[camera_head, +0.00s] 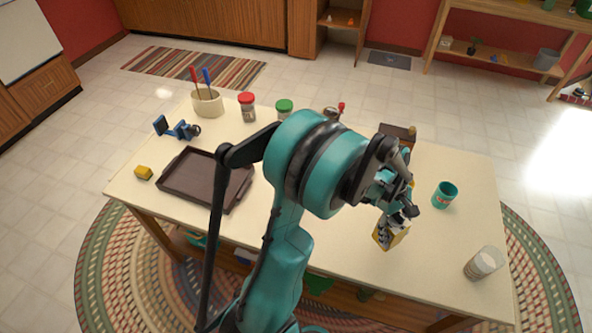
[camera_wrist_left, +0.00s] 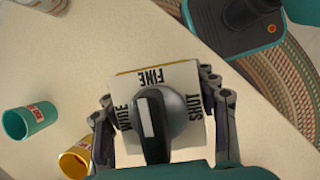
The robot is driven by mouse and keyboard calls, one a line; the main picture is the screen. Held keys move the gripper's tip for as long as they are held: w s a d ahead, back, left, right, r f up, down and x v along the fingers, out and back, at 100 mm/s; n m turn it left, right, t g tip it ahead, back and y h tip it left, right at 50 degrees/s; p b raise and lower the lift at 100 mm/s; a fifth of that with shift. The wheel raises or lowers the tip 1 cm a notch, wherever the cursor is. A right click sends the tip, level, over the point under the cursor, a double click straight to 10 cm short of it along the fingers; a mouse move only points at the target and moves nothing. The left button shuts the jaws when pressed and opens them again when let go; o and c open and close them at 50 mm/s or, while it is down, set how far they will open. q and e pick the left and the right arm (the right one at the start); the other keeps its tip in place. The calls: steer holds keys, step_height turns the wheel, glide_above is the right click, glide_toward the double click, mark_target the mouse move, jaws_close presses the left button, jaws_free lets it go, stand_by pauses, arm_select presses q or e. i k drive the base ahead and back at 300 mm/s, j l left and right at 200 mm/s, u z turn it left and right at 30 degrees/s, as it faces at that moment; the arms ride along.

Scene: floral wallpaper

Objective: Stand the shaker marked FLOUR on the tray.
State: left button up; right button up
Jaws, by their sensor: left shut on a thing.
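My left gripper (camera_head: 395,212) is shut on a boxy cream-and-yellow tin (camera_head: 388,237), held over the right half of the table. The dark brown tray (camera_head: 172,190) lies empty at the table's left. A red-lidded shaker (camera_head: 247,107) and a green-lidded shaker (camera_head: 284,108) stand at the back; their labels are too small to read. My right gripper is not in view.
A teal cup (camera_head: 444,196) and a glass with pale contents (camera_head: 484,263) stand at the right. A brown box (camera_head: 397,132) stands at the back.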

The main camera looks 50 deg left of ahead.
mark_target(191, 174)
steer(key=k+j+u, duration=0.15)
steer(key=k+j, duration=0.25)
steer(key=j+u, duration=0.25)
steer(key=j, duration=0.75)
steer(key=j+u, duration=0.2)
steer(key=j, duration=0.75)
steer(key=i, duration=0.05)
